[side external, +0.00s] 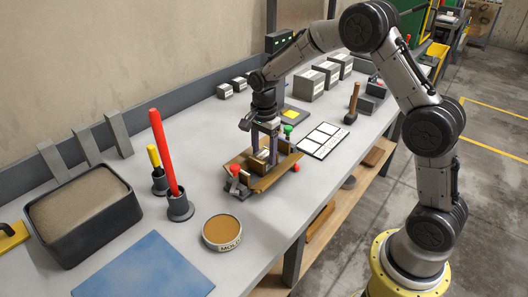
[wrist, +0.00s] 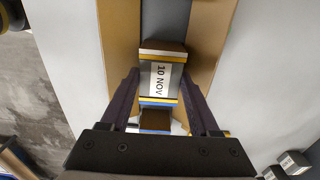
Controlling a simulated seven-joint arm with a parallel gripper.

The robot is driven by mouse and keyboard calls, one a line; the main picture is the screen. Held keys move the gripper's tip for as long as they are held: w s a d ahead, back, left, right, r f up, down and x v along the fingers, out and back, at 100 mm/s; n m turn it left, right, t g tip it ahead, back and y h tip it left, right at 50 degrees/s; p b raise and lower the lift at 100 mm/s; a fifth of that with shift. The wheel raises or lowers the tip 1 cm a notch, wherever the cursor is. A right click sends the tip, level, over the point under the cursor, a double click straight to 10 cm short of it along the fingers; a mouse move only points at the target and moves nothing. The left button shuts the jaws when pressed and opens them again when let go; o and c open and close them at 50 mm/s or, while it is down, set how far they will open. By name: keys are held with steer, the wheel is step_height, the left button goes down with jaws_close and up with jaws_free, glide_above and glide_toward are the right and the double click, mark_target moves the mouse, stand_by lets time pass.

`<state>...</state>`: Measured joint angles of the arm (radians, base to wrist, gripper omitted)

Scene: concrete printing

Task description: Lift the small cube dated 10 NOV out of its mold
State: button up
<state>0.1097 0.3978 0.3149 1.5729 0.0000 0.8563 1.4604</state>
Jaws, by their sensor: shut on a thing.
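The small cube dated 10 NOV (wrist: 160,80) shows in the wrist view between my fingers, its white label facing the camera. My gripper (wrist: 159,76) is shut on it, one finger on either side. The tan mold walls (wrist: 120,30) run along both sides of a grey strip beyond the cube. In the side view, my gripper (side external: 265,142) points down over the brown mold (side external: 268,182), which has red knobs. The fingers and mold walls partly hide the cube there, and I cannot tell whether it is clear of the mold floor.
A round tan tin (side external: 222,232), a red rod (side external: 160,150) in a holder and a dark sand tray (side external: 85,207) stand to the left. Grey blocks (side external: 310,85) stand behind.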

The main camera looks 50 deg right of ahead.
mark_target(264, 154)
jaws_close()
steer(key=shift+r, duration=0.15)
steer(key=shift+r, duration=3)
